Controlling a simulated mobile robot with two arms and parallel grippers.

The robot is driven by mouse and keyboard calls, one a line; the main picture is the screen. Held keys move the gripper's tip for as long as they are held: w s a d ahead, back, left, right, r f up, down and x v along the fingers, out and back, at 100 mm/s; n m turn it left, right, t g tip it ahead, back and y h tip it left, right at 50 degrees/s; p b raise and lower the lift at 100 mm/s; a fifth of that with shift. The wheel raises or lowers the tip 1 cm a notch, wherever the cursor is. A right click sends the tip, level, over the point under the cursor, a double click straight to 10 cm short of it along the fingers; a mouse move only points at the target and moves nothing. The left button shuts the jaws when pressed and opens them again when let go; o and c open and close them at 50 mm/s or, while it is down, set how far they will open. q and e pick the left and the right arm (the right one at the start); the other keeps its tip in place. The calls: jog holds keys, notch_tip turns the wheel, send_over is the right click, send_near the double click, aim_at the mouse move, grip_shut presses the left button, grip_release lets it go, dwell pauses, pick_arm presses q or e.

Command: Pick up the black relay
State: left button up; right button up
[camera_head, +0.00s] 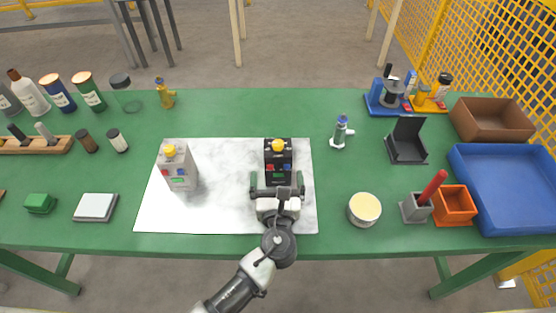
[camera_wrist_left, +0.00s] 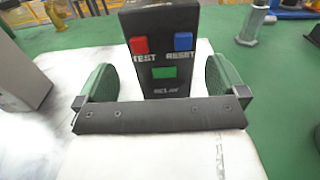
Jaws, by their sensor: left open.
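The black relay (camera_head: 279,158) stands upright on the white marbled sheet (camera_head: 222,207), with a yellow knob on top and red, blue and green buttons on its front. In the wrist view the relay (camera_wrist_left: 161,60) faces me, with TEST and RESET labels. My left gripper (camera_head: 281,183) is in front of the relay, its two green-padded fingers spread wide. In the wrist view the fingers of the left gripper (camera_wrist_left: 166,85) show at the left and right of the relay's lower part, with a gap on each side. My right gripper is in neither view.
A grey relay-like box (camera_head: 178,167) with a yellow knob stands on the sheet to the left. The green table (camera_head: 225,108) is clear behind the relay.

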pick_arm(q)
jog(key=w, duration=0.5)
jog(key=shift+w+d+f, duration=0.1)
jog(key=shift+w+f, duration=0.25)
jog(key=shift+w, duration=0.05)
jog(key=shift+r, duration=0.1)
jog(key=c, duration=1.2)
